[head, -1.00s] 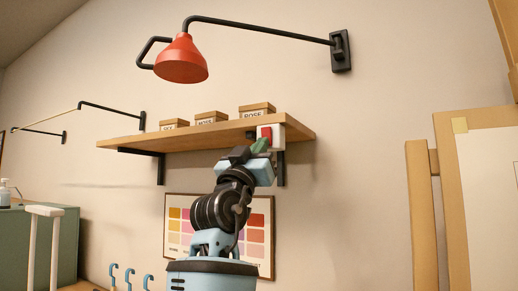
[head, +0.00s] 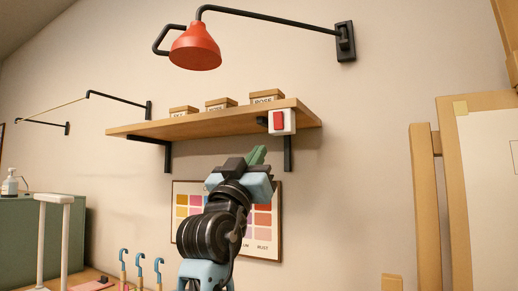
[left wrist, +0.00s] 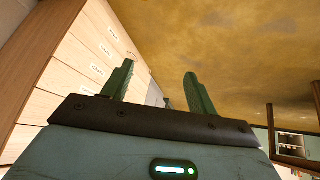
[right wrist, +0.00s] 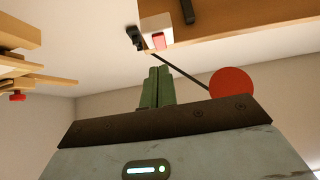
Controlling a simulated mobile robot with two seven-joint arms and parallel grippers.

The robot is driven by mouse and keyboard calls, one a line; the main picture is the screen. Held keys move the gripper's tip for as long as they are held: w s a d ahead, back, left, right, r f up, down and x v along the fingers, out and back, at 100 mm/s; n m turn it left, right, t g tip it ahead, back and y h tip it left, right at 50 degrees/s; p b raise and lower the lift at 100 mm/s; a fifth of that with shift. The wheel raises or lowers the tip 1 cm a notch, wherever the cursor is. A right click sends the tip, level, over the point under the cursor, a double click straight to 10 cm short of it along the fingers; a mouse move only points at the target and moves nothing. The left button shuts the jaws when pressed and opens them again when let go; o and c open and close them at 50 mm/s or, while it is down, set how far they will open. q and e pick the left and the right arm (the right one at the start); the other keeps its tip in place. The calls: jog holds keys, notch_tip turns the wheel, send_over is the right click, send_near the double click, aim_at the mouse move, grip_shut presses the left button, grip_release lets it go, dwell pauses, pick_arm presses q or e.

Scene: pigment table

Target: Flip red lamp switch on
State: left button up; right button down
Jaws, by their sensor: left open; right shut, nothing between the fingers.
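The red lamp (head: 195,48) hangs from a black wall arm above the shelf; its red shade also shows in the right wrist view (right wrist: 231,86). The switch, a red rocker on a white box (head: 281,122), sits at the shelf's front edge near its right end; it also shows in the right wrist view (right wrist: 157,29). My right gripper (head: 257,155) is shut and empty, below and left of the switch, apart from it. Its green fingers (right wrist: 156,88) are together. My left gripper (left wrist: 162,84) is open and empty; it is out of the head view.
The wooden shelf (head: 210,125) carries several labelled boxes. A framed colour chart (head: 262,220) hangs below it, behind my right arm. A wooden easel (head: 425,195) stands at the right. Bare wall lies between shelf and easel.

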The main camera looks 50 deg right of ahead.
pick_arm(q)
jog(key=shift+w+f+b, duration=0.15)
jog(key=shift+w+b, duration=0.15)
jog(key=shift+w, duration=0.2)
pick_arm(e)
jog(key=v, duration=0.2)
jog(key=shift+s+a+f, duration=0.1)
jog(key=shift+a+f, duration=0.1)
jog(key=shift+f, duration=0.15)
pick_arm(q)
jog(key=shift+s+f, duration=0.15)
jog(key=shift+s, duration=0.1)
jog(key=shift+a, duration=0.1)
